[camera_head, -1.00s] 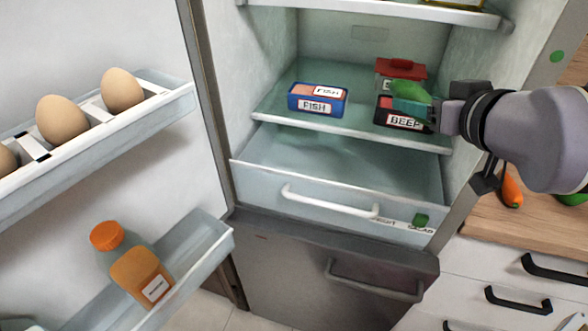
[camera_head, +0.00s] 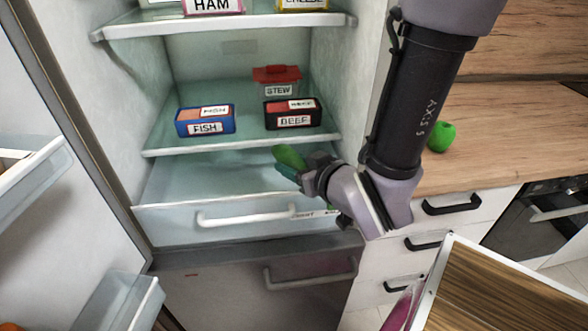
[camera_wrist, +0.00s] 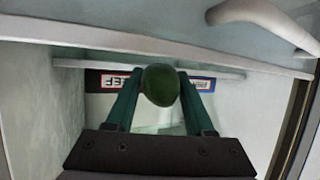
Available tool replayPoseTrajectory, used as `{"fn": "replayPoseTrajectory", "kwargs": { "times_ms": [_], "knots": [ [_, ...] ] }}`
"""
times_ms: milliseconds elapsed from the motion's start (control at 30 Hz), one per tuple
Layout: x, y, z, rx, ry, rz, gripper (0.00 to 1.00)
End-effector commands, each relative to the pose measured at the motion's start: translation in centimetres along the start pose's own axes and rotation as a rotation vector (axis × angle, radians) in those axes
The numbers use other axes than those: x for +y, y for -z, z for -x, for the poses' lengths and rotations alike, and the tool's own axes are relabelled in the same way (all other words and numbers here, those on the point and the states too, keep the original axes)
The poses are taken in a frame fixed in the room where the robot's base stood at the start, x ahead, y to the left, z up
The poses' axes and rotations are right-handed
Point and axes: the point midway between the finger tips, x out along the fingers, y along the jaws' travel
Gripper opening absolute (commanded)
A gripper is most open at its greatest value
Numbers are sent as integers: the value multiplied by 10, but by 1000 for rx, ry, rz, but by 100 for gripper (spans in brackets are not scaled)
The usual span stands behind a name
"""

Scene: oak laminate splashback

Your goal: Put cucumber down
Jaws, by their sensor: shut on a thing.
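My gripper (camera_head: 296,168) is shut on the green cucumber (camera_head: 289,156). It holds the cucumber over the right part of the open fridge drawer (camera_head: 170,222), just below the glass shelf. In the wrist view the cucumber (camera_wrist: 160,84) shows end-on between the two green fingers. I cannot tell whether it touches the drawer. My wrist hides the drawer's right end.
The glass shelf above holds a blue fish box (camera_head: 205,121), a black beef box (camera_head: 293,114) and a red-lidded stew tub (camera_head: 277,85). The open fridge door (camera_head: 60,110) stands at left. A wooden counter (camera_head: 480,150) with a green vegetable (camera_head: 441,137) lies at right. The drawer's left part looks clear.

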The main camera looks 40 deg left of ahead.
Motion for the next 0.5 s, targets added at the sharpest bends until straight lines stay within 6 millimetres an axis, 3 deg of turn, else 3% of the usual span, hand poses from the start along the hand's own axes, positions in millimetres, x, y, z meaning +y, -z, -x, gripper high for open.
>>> {"fn": "replayPoseTrajectory", "kwargs": {
  "times_ms": [100, 500],
  "knots": [
    [0, -12, -5, -1, 0, 1, 0],
    [0, -16, -7, 0, 0, -1, 0]
  ]
}}
